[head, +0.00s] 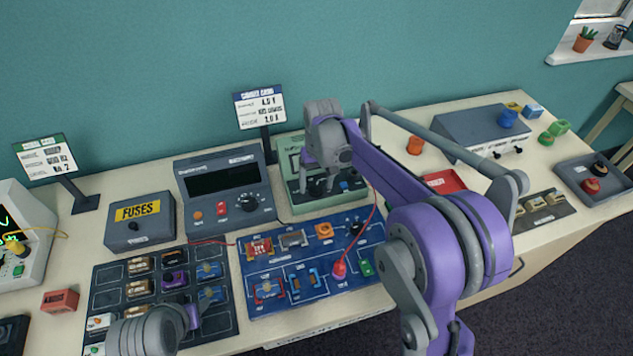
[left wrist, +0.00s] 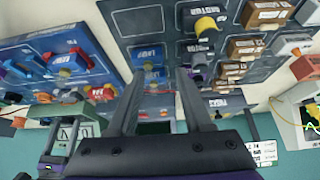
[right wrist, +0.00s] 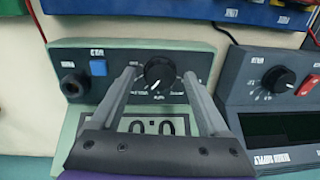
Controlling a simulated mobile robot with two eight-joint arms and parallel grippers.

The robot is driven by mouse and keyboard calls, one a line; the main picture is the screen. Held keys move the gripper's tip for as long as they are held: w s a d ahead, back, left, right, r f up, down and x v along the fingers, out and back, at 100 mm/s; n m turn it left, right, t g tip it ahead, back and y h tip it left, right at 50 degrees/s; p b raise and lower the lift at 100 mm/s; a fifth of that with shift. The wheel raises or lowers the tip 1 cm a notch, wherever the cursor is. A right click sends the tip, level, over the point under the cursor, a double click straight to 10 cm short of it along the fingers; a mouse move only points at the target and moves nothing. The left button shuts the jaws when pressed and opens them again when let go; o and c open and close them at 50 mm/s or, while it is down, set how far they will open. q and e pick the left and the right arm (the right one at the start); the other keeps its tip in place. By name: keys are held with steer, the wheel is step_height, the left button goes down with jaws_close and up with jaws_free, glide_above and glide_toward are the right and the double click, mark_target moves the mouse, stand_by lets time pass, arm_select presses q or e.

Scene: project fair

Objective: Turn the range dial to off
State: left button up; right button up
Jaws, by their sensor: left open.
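The green meter (head: 297,196) stands at the back of the table, partly hidden by my right arm. The right wrist view shows its front panel (right wrist: 206,62), with a black range dial (right wrist: 160,72), a blue button and a display that is partly covered. The small labels around the dial are hard to read. My right gripper (head: 324,182) is over the meter; in the right wrist view its fingers (right wrist: 160,76) are apart, one on each side of the dial, and contact cannot be told. My left gripper (left wrist: 155,78) is open and empty above the parts tray (head: 108,276).
A dark power supply (head: 222,162) with its own knob stands just left of the meter. A blue circuit board (head: 300,309) with a red wire lies in front. A fuse box (head: 140,222), a grey case (head: 480,128) and a dark tray (head: 575,178) stand around.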

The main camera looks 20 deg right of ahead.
jaws_close()
arm_select(q)
steer(key=shift+s+f, duration=0.1)
steer(key=shift+f, duration=0.05)
arm_select(e)
steer(key=shift+n, duration=0.4)
arm_select(q)
steer(key=shift+s+f+b, duration=0.2)
steer(key=shift+f+b, duration=0.2)
steer(key=shift+f, duration=0.05)
arm_select(e)
steer(key=n, duration=0.2)
steer(key=shift+n, duration=0.3)
arm_select(q)
steer(key=shift+s+f, duration=0.1)
steer(key=shift+f, duration=0.25)
arm_select(e)
steer(key=shift+n, duration=1.9)
jaws_free()
